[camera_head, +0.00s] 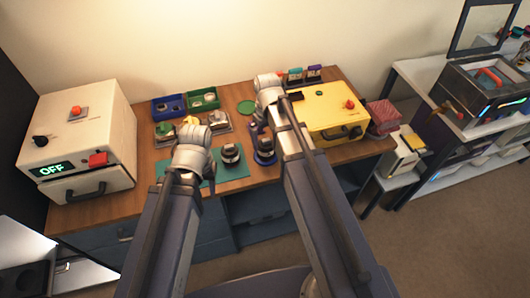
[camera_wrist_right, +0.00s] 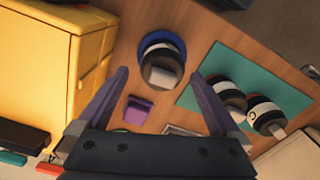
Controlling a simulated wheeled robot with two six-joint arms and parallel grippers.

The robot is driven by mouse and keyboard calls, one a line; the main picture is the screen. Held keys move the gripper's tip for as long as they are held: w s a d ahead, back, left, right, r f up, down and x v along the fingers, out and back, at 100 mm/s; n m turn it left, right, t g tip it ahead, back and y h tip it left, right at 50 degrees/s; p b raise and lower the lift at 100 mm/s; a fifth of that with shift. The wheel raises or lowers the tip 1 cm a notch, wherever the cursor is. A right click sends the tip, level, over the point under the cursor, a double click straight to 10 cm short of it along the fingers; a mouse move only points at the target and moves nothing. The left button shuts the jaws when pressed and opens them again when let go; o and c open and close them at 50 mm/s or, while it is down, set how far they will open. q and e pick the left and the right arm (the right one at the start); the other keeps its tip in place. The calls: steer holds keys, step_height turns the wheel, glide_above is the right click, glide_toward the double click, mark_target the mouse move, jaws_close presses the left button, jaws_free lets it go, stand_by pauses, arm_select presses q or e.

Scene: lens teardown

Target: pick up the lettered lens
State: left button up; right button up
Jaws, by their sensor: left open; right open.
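A dark lens with a white band (camera_wrist_right: 266,115) stands on the teal mat (camera_wrist_right: 285,93) in the right wrist view; a letter-like mark shows on its band. A second banded lens (camera_wrist_right: 228,97) stands close beside it. A third lens (camera_wrist_right: 163,62) sits on a round blue base, ahead of my right gripper (camera_wrist_right: 159,78), whose fingers are apart and empty. In the head view one lens (camera_head: 230,154) shows on the mat and another (camera_head: 264,150) on the blue base. My left gripper (camera_head: 189,160) is over the mat's left part, its fingers mostly hidden by its wrist.
A yellow box (camera_head: 335,110) stands right of my right arm, and a white box reading OFF (camera_head: 85,140) at the left. Blue (camera_head: 169,107) and green (camera_head: 203,99) trays lie behind. A small purple object (camera_wrist_right: 137,110) lies between the right fingers. Bare wood surrounds the blue base.

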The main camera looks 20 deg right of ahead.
steer(key=shift+s+a+f+b, duration=0.1)
steer(key=shift+a+f+b, duration=0.05)
steer(key=shift+f+b, duration=2.55)
steer(key=shift+r, duration=0.1)
steer(key=shift+c, duration=0.2)
steer(key=c, duration=1.3)
steer(key=shift+c, duration=0.2)
steer(key=shift+r+p, duration=0.1)
steer(key=shift+p, duration=0.3)
step_height(320, 180, up, 10)
steer(key=p, duration=0.9)
steer(key=shift+p, duration=0.4)
step_height(320, 180, down, 4)
steer(key=b, duration=0.3)
steer(key=shift+r, duration=0.35)
